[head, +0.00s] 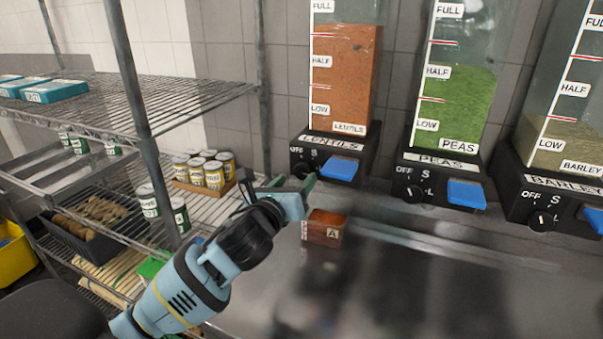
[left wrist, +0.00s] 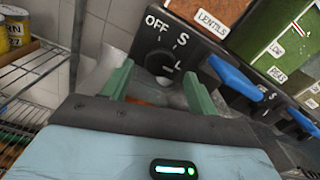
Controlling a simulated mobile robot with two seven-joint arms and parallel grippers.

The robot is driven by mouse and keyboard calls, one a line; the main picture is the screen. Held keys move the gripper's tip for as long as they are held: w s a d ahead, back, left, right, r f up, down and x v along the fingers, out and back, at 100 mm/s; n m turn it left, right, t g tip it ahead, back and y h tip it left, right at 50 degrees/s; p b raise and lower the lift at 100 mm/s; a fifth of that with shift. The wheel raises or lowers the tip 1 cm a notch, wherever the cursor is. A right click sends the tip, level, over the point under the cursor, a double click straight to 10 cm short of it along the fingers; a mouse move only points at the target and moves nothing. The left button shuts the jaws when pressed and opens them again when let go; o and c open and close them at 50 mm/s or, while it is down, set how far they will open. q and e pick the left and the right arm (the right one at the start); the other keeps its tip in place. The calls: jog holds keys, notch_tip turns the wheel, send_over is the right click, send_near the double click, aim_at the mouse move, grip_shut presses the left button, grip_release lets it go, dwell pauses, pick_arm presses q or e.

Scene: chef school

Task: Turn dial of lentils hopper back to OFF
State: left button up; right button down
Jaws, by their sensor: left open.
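The lentils hopper (head: 342,90) is a clear bin of orange lentils on a black base with OFF, S and L marks. Its dial (head: 302,171) is on the left of the base front, partly hidden by my gripper. My left gripper (head: 294,184) is open at the dial. In the left wrist view the dial (left wrist: 160,63) shows between and beyond the two green fingertips (left wrist: 158,82). I cannot tell whether they touch it or which mark it points to. My right gripper is not in view.
A blue lever (head: 341,168) sits right of the dial. A small container marked A (head: 325,229), holding orange lentils, stands on the counter below. The peas hopper (head: 455,95) and barley hopper (head: 570,110) are to the right. A wire shelf (head: 215,200) with cans is left.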

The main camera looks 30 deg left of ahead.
aim_at(301, 174)
pick_arm(q)
jog(key=shift+w+a, duration=0.1)
jog(key=shift+w, duration=2.1)
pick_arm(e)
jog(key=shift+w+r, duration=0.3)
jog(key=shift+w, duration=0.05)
pick_arm(q)
jog(key=shift+c, duration=0.5)
jog(key=c, duration=0.9)
